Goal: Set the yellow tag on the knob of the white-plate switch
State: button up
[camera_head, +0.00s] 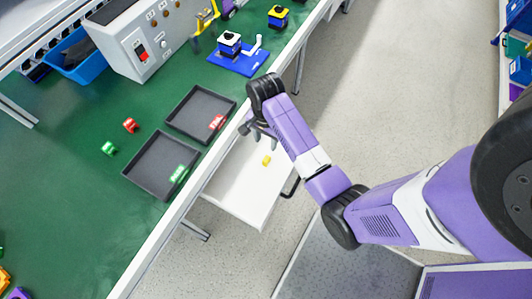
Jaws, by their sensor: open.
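A small yellow tag (266,160) lies in the open white drawer (240,190) below the table edge. A switch with a white top plate and a dark knob (229,41) stands upright on a blue base (238,62) at the back of the table. A similar switch with a yellow plate (278,14) stands behind it to the right. My gripper (258,132) is open and empty. It hangs by the table edge, up and left of the yellow tag in the picture and apart from it. Its fingers are partly hidden by my wrist.
Two dark trays, one with a red label (180,108) and one with a green label (150,180), lie near the edge. A red tag (130,125) and a green tag (108,148) lie left of them. A grey control box (128,50) stands behind.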

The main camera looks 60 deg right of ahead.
jog(key=b, duration=0.5)
send_over(267, 158)
notch_tip(267, 158, down, 6)
jog(key=shift+w+a, duration=0.15)
jog(key=shift+d+f, duration=0.2)
jog(key=shift+f, duration=3.65)
grip_shut()
